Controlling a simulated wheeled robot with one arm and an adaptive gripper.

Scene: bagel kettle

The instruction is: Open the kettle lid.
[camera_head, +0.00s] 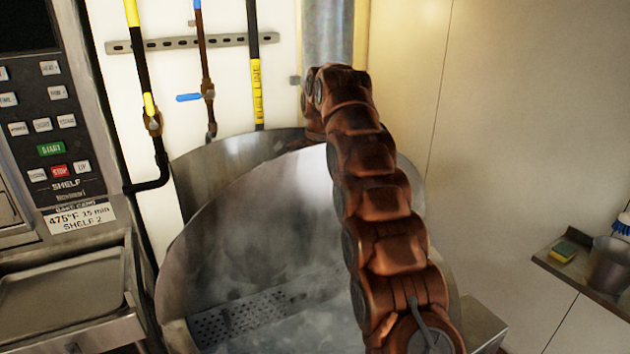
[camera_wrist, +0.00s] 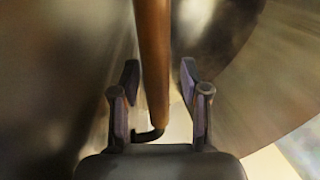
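The kettle (camera_head: 175,335) is a large steel vessel in the lower middle of the head view. Its interior shows, with pale steam and a perforated metal piece (camera_head: 255,312). A broad curved steel sheet, which looks like the raised lid (camera_head: 235,215), stands above the opening. My arm reaches over its upper edge, and my gripper is hidden behind it in the head view. In the wrist view my gripper (camera_wrist: 158,98) is open, with a brown bar (camera_wrist: 153,55) between its fingers and a gap on both sides. I cannot tell whether this bar is the lid's handle.
Yellow, blue and black pipes (camera_head: 205,80) run down the wall behind the kettle. An oven control panel (camera_head: 45,120) and a tray (camera_head: 60,295) stand at left. A shelf (camera_head: 570,272) with a sponge (camera_head: 564,250) and a metal pot (camera_head: 608,265) is at right.

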